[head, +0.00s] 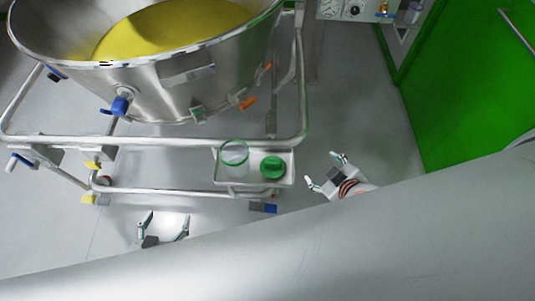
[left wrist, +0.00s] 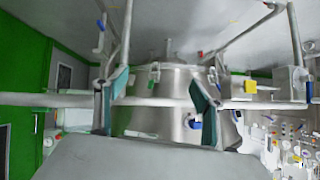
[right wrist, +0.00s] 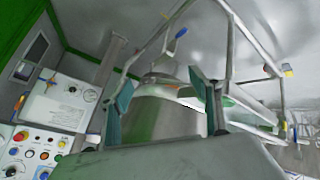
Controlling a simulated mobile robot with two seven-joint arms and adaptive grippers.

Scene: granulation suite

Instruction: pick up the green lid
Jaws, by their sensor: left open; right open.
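The green lid (head: 272,167) lies on a small metal tray (head: 226,180) fixed to the front of the vessel's frame. A clear jar (head: 234,154) stands on the same tray just left of the lid. My right gripper (head: 325,169) is open and empty, to the right of the tray and apart from the lid. My left gripper (head: 167,224) is open and empty, lower left of the tray. Both also show open in their own wrist views, the left (left wrist: 160,100) and the right (right wrist: 167,105).
A large steel vessel (head: 225,75) with yellow powder (head: 170,28) stands in a tubular frame (head: 60,140) behind the tray. A blue-handled valve (head: 119,106) sticks out from it. A green door (head: 470,90) is at the right. Floor between tray and door is clear.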

